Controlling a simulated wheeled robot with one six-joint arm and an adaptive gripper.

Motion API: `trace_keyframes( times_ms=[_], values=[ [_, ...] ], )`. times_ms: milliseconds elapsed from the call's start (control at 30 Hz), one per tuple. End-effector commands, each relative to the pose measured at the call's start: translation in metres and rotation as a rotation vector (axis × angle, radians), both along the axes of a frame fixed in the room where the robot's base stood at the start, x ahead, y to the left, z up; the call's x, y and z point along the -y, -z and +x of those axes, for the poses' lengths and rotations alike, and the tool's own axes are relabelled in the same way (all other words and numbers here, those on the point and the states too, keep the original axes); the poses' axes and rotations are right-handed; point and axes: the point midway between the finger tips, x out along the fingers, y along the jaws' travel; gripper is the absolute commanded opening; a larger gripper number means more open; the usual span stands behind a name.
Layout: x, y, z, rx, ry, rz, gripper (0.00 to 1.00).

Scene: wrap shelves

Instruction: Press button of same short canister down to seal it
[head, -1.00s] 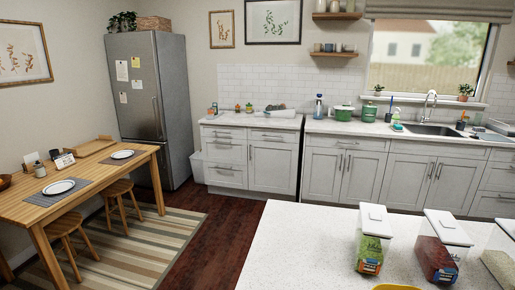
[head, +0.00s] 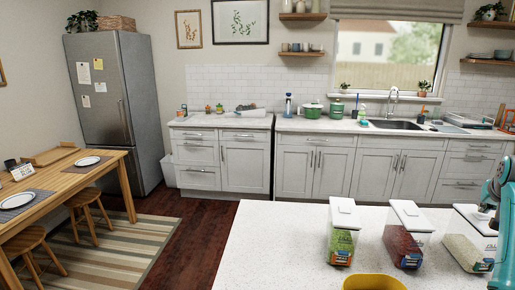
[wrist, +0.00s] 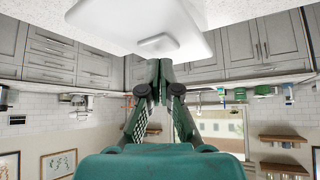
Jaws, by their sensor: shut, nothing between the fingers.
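A short clear canister with pale grain (head: 463,250) and a white lid stands at the right end of the counter's row. A white lid (wrist: 205,22) with a raised button (wrist: 157,42) fills the top of the wrist view. My gripper (wrist: 160,66) is shut and empty, its fingertips close to that button. I cannot tell whether they touch it. In the head view my teal arm is at the right edge, with the fingers over the short canister's lid, hiding part of it. Whether the button is up or down is unclear.
A canister with green contents (head: 341,243) and one with red contents (head: 403,247) stand to the left, both with white lids. A yellow bowl (head: 374,282) sits at the front edge of view. The white counter (head: 270,245) is clear at its left.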

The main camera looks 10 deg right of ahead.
Motion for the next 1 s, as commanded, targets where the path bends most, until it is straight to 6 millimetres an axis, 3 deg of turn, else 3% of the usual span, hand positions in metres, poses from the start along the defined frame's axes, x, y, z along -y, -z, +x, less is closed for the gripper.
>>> trace_keyframes(
  times_ms=[700, 1000],
  values=[
    [0.0, -0.051, 0.0, 0.002, 0.0, -0.002, 0.0],
    [0.0, -0.06, 0.0, 0.001, 0.0, -0.001, 0.0]
  ],
)
